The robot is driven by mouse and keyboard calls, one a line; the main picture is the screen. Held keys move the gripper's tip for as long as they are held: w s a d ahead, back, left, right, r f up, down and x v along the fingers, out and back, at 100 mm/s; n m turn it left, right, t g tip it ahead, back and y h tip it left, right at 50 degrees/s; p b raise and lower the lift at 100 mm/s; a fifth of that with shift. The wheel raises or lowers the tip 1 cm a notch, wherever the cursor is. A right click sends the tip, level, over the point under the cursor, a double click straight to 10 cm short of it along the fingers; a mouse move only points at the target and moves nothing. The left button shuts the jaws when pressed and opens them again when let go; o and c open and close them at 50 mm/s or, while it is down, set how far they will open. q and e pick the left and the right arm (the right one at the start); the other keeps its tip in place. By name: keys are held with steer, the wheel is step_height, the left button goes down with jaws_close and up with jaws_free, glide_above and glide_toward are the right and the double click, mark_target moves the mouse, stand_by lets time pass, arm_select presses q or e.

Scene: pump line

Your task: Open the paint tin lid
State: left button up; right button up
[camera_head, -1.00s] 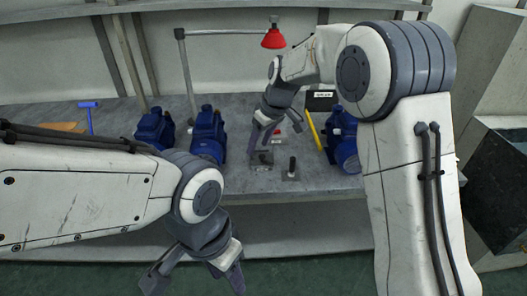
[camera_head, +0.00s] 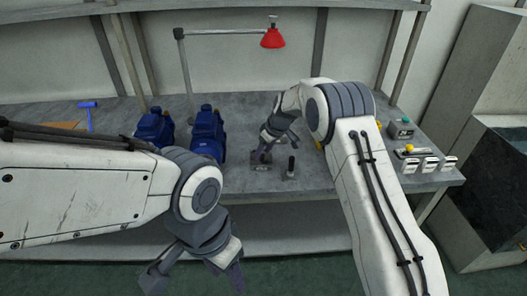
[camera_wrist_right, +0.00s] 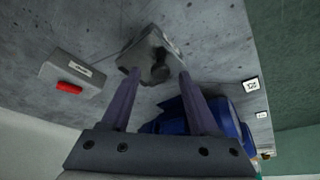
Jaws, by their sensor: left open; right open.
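I cannot make out a paint tin or its lid in either view. My right gripper (camera_head: 276,148) is open over the middle of the workbench. In the right wrist view its fingers (camera_wrist_right: 160,76) point toward a grey block with a dark round knob (camera_wrist_right: 159,72), which appears between the fingertips; I cannot tell whether they touch it. A small upright black handle on a flat base (camera_head: 291,170) stands on the bench right of the gripper. My left gripper (camera_head: 195,278) is open and empty, low in front of the bench.
Two blue pumps (camera_head: 208,135) stand left on the bench (camera_head: 240,112). A red lamp (camera_head: 272,40) hangs above. Control boxes (camera_head: 401,129) and small meters (camera_head: 428,164) sit right.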

steer(key=shift+w+a+f, duration=0.1)
steer(key=shift+f, duration=0.2)
jaws_close()
stand_by(1.3)
